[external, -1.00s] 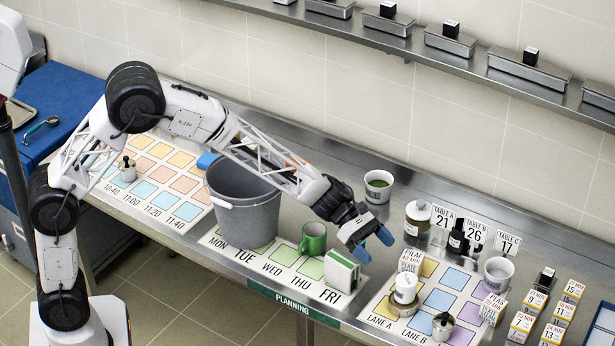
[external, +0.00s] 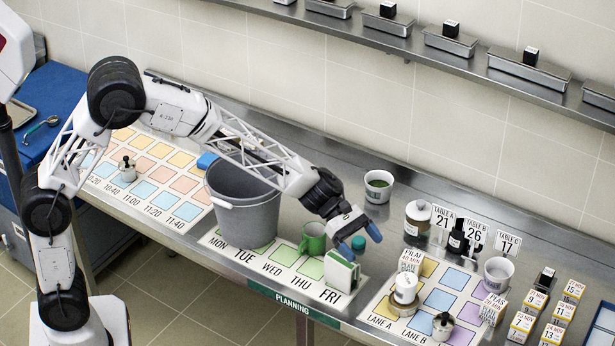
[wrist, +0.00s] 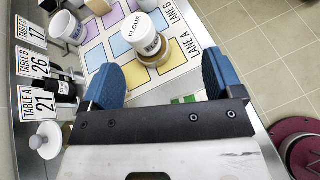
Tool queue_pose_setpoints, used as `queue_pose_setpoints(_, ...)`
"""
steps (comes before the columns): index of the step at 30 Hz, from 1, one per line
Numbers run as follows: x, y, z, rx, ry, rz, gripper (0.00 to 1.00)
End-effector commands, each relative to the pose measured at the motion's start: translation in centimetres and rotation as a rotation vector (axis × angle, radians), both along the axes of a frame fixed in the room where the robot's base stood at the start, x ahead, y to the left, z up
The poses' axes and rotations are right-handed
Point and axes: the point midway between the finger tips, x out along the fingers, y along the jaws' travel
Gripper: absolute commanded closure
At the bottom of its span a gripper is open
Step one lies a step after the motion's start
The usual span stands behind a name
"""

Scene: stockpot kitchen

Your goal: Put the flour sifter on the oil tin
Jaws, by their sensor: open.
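A white cylinder lettered FLOUR, which I take as the flour sifter (wrist: 141,33), sits on a low tan-brass round piece (wrist: 153,56) on the lane mat. In the external view the sifter (external: 405,288) stands in the Lane A part, right of my gripper. My gripper (external: 359,241) is open and empty, above the bench near a green-and-white box (external: 341,271). I cannot tell for sure which thing is the oil tin.
A grey bucket (external: 242,210) and a green mug (external: 313,238) stand left of my gripper. A white cup (external: 378,187), a white-lidded jar (external: 417,218) and a black bottle (external: 457,239) stand behind and right. Table signs and several small number boxes crowd the right side.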

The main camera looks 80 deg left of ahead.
Motion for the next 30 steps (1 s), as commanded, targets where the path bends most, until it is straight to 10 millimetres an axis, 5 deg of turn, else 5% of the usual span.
queue_pose_setpoints(15, -16.1, -2.0, 7.8, 0.421, -0.263, -0.443, 0.14)
queue_pose_setpoints(30, -32.2, -0.6, 10.9, 0.823, -0.5, -0.903, 0.14)
